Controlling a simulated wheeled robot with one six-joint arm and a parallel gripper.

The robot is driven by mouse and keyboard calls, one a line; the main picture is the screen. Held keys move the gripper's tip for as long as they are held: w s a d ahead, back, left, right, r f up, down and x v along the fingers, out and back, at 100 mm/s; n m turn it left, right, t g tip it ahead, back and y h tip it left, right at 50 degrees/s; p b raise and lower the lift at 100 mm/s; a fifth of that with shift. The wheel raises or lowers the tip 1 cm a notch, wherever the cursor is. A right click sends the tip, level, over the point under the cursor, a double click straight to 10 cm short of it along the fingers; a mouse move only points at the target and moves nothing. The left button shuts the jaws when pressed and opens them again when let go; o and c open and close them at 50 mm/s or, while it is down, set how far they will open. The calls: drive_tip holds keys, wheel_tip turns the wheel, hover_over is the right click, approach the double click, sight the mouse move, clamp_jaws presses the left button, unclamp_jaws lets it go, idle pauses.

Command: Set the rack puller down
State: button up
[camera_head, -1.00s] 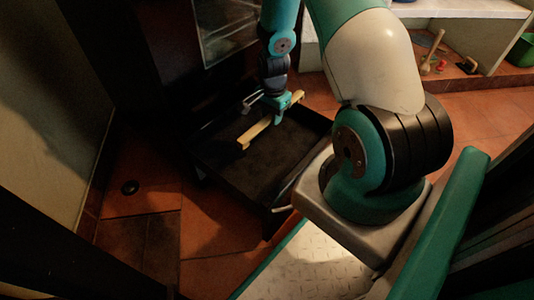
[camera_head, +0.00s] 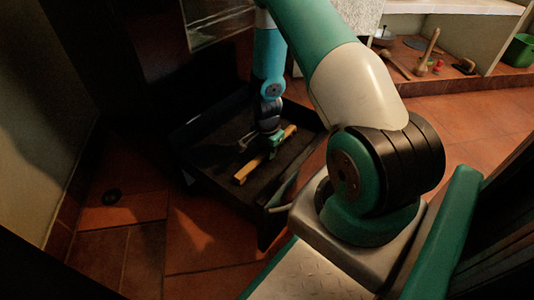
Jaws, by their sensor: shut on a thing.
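The rack puller is a yellow wooden bar (camera_head: 246,173) inside an open dark drawer (camera_head: 223,205). It lies slantwise, its near end toward the lower left. My gripper (camera_head: 271,153) is shut on its middle from above. The bar is low in the drawer; I cannot tell whether it touches the drawer floor. The gripper fingers are small and partly hidden by my wrist.
The drawer juts from a dark cabinet with a glass front (camera_head: 215,27). A low shelf at the upper right holds wooden utensils (camera_head: 430,48) and a green container (camera_head: 520,50).

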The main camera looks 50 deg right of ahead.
drive_tip(key=shift+f, duration=0.1)
drive_tip(key=o, duration=0.9)
drive_tip(key=shift+o, duration=0.2)
wheel_tip(320, 180, up, 12)
drive_tip(key=p, duration=0.7)
drive_tip(key=a+r+n+t+y, duration=0.1)
drive_tip(key=a+r+n+y, duration=0.1)
drive_tip(key=a+r+n, duration=1.3)
drive_tip(key=s+a+r+n+g+y, duration=0.1)
drive_tip(key=s+a+r+n+y, duration=0.1)
drive_tip(key=s+a+r+n, duration=0.7)
drive_tip(key=s+a+r, duration=0.7)
drive_tip(key=r, duration=0.1)
drive_tip(key=shift+s, duration=0.35)
